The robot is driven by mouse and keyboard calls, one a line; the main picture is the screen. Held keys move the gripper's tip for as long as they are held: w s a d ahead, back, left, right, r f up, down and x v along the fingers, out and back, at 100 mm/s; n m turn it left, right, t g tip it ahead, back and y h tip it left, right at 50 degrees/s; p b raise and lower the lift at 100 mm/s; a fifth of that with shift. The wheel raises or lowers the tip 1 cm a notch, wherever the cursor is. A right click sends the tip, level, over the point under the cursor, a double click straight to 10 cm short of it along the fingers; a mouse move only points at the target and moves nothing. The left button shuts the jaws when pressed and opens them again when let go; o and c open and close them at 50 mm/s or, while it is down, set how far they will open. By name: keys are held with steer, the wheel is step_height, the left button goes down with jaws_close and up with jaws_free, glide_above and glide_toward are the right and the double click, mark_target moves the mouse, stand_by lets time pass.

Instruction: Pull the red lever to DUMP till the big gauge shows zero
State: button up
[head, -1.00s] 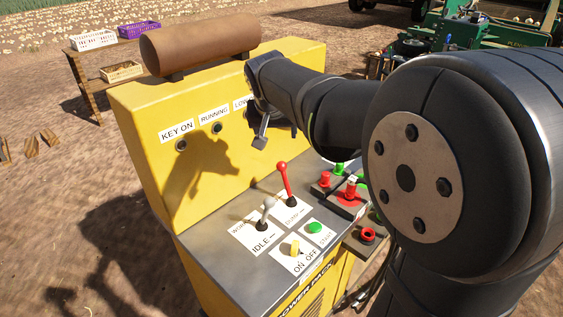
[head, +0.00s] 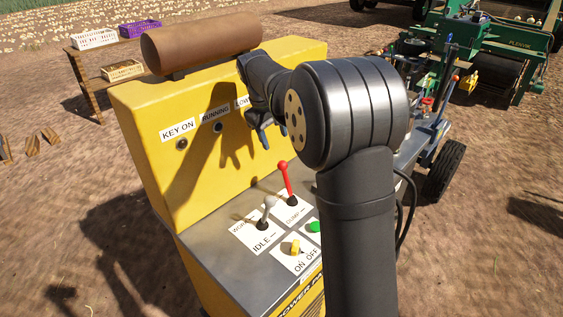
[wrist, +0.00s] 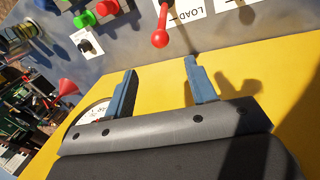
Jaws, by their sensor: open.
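The red lever (head: 287,182) stands on the yellow power unit's sloping panel, its round knob tilted up and toward the back, by a label reading DUMP. In the wrist view the red lever's knob (wrist: 160,39) is beyond my fingertips, near a LOAD label. My gripper (head: 270,136) is open and empty, above and behind the lever in front of the upright yellow panel. In the wrist view my gripper (wrist: 160,78) has its fingers wide apart, not touching the lever. A round white gauge (wrist: 90,113) shows partly behind one finger; its reading cannot be made out.
A grey-knobbed lever (head: 267,210) marked IDLE stands left of the red one. A yellow key switch (head: 295,247) and a green button (head: 314,226) are in front. Red and green controls (wrist: 95,14) sit farther along the panel. My arm hides the panel's right part in the head view.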

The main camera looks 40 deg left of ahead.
mark_target(282, 162)
steer(key=x, duration=1.1)
jaws_close()
